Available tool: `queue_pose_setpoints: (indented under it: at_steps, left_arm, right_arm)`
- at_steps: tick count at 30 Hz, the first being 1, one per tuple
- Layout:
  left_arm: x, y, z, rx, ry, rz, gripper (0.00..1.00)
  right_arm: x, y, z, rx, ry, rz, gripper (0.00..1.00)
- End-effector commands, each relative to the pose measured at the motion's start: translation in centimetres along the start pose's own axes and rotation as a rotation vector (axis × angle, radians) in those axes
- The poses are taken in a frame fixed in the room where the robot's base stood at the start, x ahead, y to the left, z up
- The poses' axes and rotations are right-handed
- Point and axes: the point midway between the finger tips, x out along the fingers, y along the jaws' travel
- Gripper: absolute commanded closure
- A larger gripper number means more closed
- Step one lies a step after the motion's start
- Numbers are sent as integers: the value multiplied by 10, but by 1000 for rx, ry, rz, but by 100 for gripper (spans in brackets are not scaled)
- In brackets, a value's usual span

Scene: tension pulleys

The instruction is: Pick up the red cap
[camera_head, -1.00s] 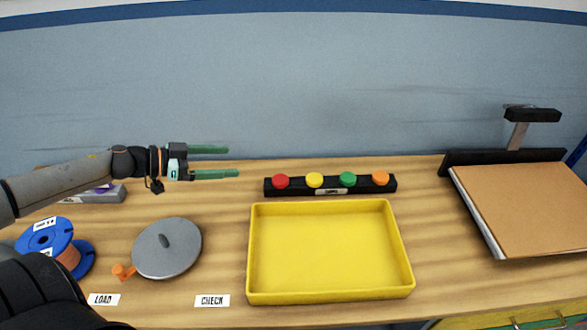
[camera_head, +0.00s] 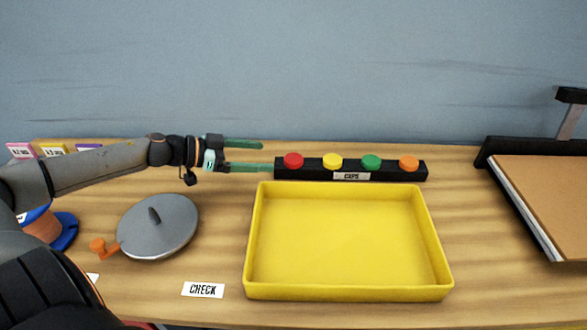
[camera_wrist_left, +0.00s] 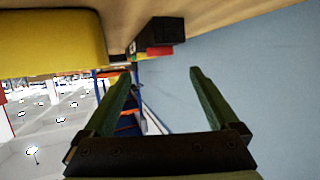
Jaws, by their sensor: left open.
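The red cap (camera_head: 293,160) sits at the left end of a black rack (camera_head: 322,175) labelled CAPS, with a yellow, a green and an orange cap to its right. My left gripper (camera_head: 266,156) is open and empty, just left of the red cap, with its two green fingers pointing right towards it. The fingertips look apart from the cap. In the left wrist view the open fingers (camera_wrist_left: 160,76) frame empty space, and the red cap (camera_wrist_left: 160,51) shows beyond them on the dark rack (camera_wrist_left: 158,32). My right gripper is not in view.
A yellow tray (camera_head: 252,240) stands directly in front of the rack. A grey disc with a knob (camera_head: 158,228) and an orange handle (camera_head: 103,248) lie front left. A CHECK label (camera_head: 203,290) is on the table. A brown-topped board with a black frame (camera_head: 545,190) stands right.

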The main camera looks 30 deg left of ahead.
Motion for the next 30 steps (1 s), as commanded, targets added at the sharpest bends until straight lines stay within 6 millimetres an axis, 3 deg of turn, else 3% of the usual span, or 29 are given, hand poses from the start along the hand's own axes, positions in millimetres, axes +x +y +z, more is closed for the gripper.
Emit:
queue_pose_setpoints:
  at_steps: [3,11,23,30]
  left_arm:
    - [9,-1,2,4,3,-2,6]
    - [22,-1,0,-1,4,-2,6]
    - [34,0,0,0,2,-1,6]
    - [54,0,1,0,6,-1,6]
  right_arm:
    - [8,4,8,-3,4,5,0]
    - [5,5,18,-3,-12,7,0]
    - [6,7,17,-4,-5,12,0]
    - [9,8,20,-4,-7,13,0]
